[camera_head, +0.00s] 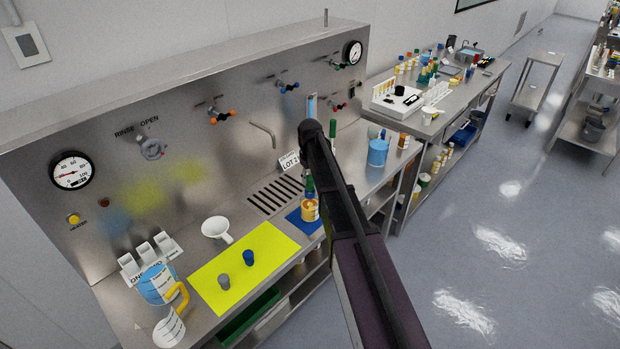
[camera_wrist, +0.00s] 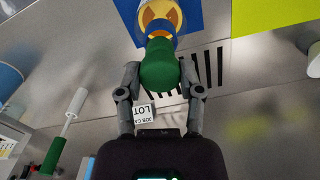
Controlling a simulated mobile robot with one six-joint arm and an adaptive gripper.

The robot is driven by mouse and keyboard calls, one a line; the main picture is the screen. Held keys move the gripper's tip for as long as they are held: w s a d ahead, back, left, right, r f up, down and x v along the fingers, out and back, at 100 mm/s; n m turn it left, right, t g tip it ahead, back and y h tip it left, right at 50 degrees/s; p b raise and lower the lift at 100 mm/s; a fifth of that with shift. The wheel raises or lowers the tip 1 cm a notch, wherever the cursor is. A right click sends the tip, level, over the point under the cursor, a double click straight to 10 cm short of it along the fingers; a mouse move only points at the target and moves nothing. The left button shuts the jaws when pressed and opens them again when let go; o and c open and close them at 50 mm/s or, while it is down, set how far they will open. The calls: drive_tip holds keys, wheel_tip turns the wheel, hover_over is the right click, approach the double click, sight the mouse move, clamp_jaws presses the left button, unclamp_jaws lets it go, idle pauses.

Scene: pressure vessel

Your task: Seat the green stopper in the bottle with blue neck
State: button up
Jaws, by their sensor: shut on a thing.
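The green stopper (camera_wrist: 160,68) is between the two fingers of my gripper (camera_wrist: 159,78), which is shut on it. The bottle with the blue neck (camera_wrist: 158,26) has a yellow-orange body and stands on a blue mat (camera_wrist: 197,22). In the wrist view the stopper's far end lines up with the blue neck and overlaps it. In the head view the green stopper (camera_head: 310,184) shows directly above the bottle (camera_head: 310,211), left of my arm. I cannot tell how deep the stopper sits in the neck. My arm hides most of the gripper in the head view.
A yellow mat (camera_head: 217,282) holds a grey stopper (camera_head: 223,282) and a blue stopper (camera_head: 248,258). A white funnel (camera_head: 215,228) lies behind it. A drain grate (camera_head: 270,196) and a lot card (camera_head: 290,161) are behind the bottle. A blue container (camera_head: 377,153) stands to the right.

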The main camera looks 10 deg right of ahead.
sight(310, 184)
drive_tip(key=shift+f+b, duration=1.55)
drive_tip(key=shift+f, duration=0.05)
drive_tip(key=o, duration=1.1)
drive_tip(key=shift+r, duration=0.15)
wheel_tip(310, 184, up, 9)
drive_tip(key=p, duration=0.9)
drive_tip(key=shift+r+p, duration=0.2)
drive_tip(key=shift+p, duration=0.15)
idle(0.4)
drive_tip(key=s+f+m+b, duration=0.1)
drive_tip(key=s+f+b, duration=0.3)
drive_tip(key=s, duration=0.5)
drive_tip(key=s+f+m+b, duration=0.1)
drive_tip(key=s+f+b, duration=0.3)
drive_tip(key=s, duration=0.6)
drive_tip(key=s+f+m+b, duration=0.2)
drive_tip(key=s+f+b, duration=0.2)
drive_tip(key=s, duration=0.6)
drive_tip(key=shift+s+a+f+b, duration=0.1)
drive_tip(key=shift+a+f+b, duration=0.1)
drive_tip(key=shift+f+b, duration=0.1)
